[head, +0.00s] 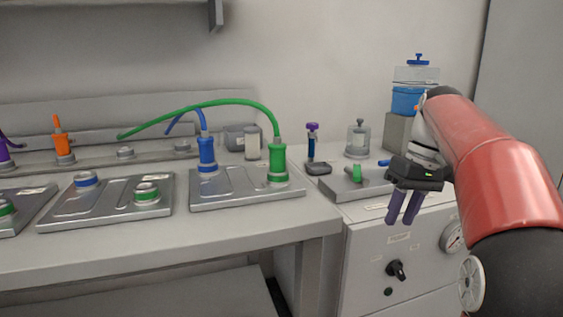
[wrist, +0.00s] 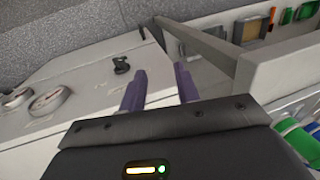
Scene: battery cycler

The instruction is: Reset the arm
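My gripper (head: 404,207) hangs at the right in the head view, at the end of my red arm, with its purple fingers pointing down. It is in front of the grey cabinet's top edge. In the wrist view the two purple fingers (wrist: 160,90) stand apart with nothing between them. The gripper is open and empty. The cabinet front with its black knob shows beyond the fingers in the wrist view.
A workbench (head: 150,258) at left carries metal plates with blue and green plugs and cables. The cabinet (head: 370,243) at right has a black knob (head: 396,270) and a gauge (head: 452,236). A blue-topped container (head: 406,98) stands behind my gripper. Floor space below shows in the wrist view.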

